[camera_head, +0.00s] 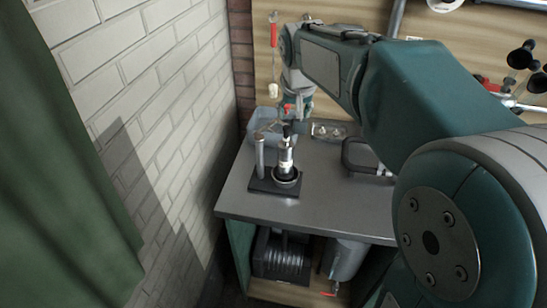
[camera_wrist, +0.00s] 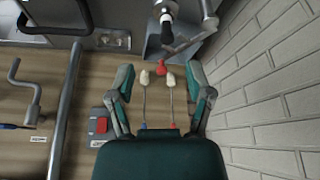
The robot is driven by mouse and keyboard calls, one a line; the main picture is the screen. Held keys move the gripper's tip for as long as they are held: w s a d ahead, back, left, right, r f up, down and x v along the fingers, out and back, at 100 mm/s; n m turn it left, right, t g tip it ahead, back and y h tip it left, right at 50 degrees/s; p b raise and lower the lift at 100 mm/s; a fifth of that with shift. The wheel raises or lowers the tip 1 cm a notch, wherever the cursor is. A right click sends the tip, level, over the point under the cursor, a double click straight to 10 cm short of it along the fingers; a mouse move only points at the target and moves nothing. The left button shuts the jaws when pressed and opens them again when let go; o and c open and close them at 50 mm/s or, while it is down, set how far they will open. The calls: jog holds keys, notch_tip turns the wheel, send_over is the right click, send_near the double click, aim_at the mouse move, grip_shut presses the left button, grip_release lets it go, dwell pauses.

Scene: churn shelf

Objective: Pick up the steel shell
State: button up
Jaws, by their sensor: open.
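A steel cylinder with a black top, which looks like the steel shell (camera_head: 285,157), stands upright in a dark round seat on a black base plate (camera_head: 262,184). A thin steel post stands on the same plate, to its left. In the wrist view the shell (camera_wrist: 167,22) shows at the top edge, partly cut off, beyond the fingertips. My gripper (camera_head: 291,115) is above and slightly behind the shell in the head view; the exact gap is hard to tell. In the wrist view my gripper (camera_wrist: 161,77) has its two fingers wide apart, with nothing held between them.
The plate is on a grey workbench (camera_head: 325,205) beside a white brick wall (camera_head: 150,90). A pale blue bin (camera_head: 264,120) stands behind. Two white-tipped tools (camera_wrist: 145,78) hang on the wooden back board. A black-framed item (camera_head: 360,155) lies right; a green curtain (camera_head: 55,180) hangs left.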

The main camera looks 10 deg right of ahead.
aim_at(286, 128)
jog(key=x, duration=0.3)
jog(key=a+x, duration=0.1)
jog(key=x, duration=0.6)
jog(key=shift+w+a+f, duration=0.15)
jog(key=shift+w+f, duration=0.1)
jog(key=shift+w, duration=0.3)
jog(key=shift+w+f, duration=0.1)
jog(key=shift+f, duration=0.1)
jog(key=shift+d, duration=0.35)
jog(key=c, duration=0.7)
grip_shut()
jog(key=shift+a, duration=0.15)
